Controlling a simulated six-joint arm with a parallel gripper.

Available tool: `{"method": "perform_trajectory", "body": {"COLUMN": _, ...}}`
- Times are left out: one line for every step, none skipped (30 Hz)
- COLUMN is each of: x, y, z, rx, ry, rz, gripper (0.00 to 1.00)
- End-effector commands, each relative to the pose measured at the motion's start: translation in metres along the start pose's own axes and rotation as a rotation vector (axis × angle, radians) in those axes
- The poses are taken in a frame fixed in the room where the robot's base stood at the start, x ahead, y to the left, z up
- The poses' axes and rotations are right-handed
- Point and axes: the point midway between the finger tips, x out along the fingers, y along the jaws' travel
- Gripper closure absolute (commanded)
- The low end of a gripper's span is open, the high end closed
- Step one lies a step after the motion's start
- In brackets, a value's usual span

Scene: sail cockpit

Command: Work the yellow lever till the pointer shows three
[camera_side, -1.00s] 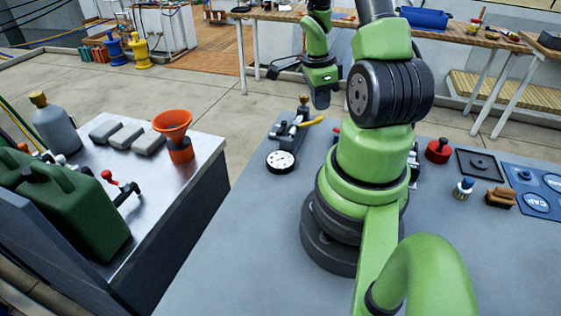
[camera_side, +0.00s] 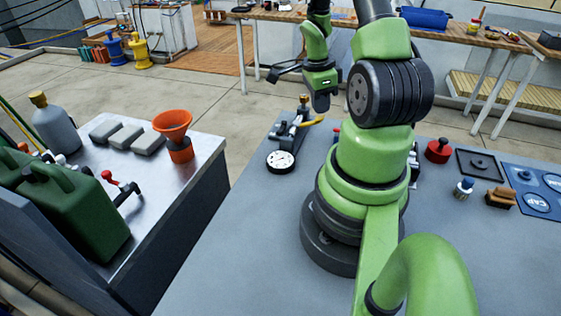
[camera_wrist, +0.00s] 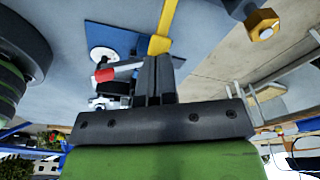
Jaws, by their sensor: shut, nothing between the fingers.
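The yellow lever (camera_side: 311,122) sticks out to the right from a small dark and metal fitting (camera_side: 284,133) on the grey bench. A round white dial (camera_side: 280,161) with dark marks is at the fitting's near end; its pointer is too small to read. My gripper (camera_side: 320,105) is shut and empty, pointing down just above the lever's outer part. In the wrist view, the yellow lever (camera_wrist: 165,25) runs past the shut fingertips (camera_wrist: 157,58) of my gripper, very close to them. I cannot tell whether they touch.
A red knob (camera_side: 438,150), a blue-topped bottle (camera_side: 464,187) and a brown brush (camera_side: 500,197) sit at the right of the bench. An orange funnel (camera_side: 173,125) and green cans (camera_side: 75,215) stand on the left counter.

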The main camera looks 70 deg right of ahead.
Motion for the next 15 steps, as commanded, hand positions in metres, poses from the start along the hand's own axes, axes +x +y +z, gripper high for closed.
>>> {"method": "perform_trajectory", "body": {"x": 0.002, "y": 0.000, "z": 0.000, "rx": 0.000, "ry": 0.000, "rz": 0.001, "gripper": 1.00}}
{"method": "perform_trajectory", "body": {"x": 0.004, "y": 0.000, "z": 0.001, "rx": 0.001, "ry": 0.000, "rz": 0.001, "gripper": 1.00}}
{"method": "perform_trajectory", "body": {"x": 0.005, "y": 0.000, "z": 0.001, "rx": 0.001, "ry": 0.000, "rz": 0.001, "gripper": 1.00}}
{"method": "perform_trajectory", "body": {"x": 0.006, "y": 0.000, "z": 0.001, "rx": 0.000, "ry": 0.000, "rz": 0.001, "gripper": 1.00}}
{"method": "perform_trajectory", "body": {"x": 0.008, "y": 0.000, "z": 0.001, "rx": -0.001, "ry": 0.000, "rz": 0.001, "gripper": 1.00}}
{"method": "perform_trajectory", "body": {"x": 0.009, "y": 0.000, "z": 0.002, "rx": 0.000, "ry": -0.001, "rz": 0.001, "gripper": 1.00}}
{"method": "perform_trajectory", "body": {"x": 0.010, "y": 0.000, "z": 0.002, "rx": 0.001, "ry": -0.001, "rz": 0.001, "gripper": 1.00}}
{"method": "perform_trajectory", "body": {"x": 0.011, "y": 0.000, "z": 0.002, "rx": 0.000, "ry": -0.001, "rz": 0.001, "gripper": 1.00}}
{"method": "perform_trajectory", "body": {"x": 0.013, "y": 0.000, "z": 0.002, "rx": 0.000, "ry": -0.001, "rz": 0.001, "gripper": 1.00}}
{"method": "perform_trajectory", "body": {"x": 0.014, "y": 0.000, "z": 0.002, "rx": 0.000, "ry": -0.001, "rz": 0.001, "gripper": 1.00}}
{"method": "perform_trajectory", "body": {"x": 0.015, "y": 0.000, "z": 0.003, "rx": 0.000, "ry": -0.001, "rz": 0.001, "gripper": 1.00}}
{"method": "perform_trajectory", "body": {"x": 0.017, "y": 0.000, "z": 0.003, "rx": -0.001, "ry": 0.000, "rz": 0.001, "gripper": 1.00}}
{"method": "perform_trajectory", "body": {"x": 0.018, "y": 0.000, "z": 0.003, "rx": 0.000, "ry": 0.000, "rz": 0.001, "gripper": 1.00}}
{"method": "perform_trajectory", "body": {"x": 0.019, "y": 0.000, "z": 0.003, "rx": 0.001, "ry": 0.000, "rz": 0.001, "gripper": 1.00}}
{"method": "perform_trajectory", "body": {"x": 0.021, "y": 0.000, "z": 0.003, "rx": 0.001, "ry": 0.000, "rz": 0.001, "gripper": 1.00}}
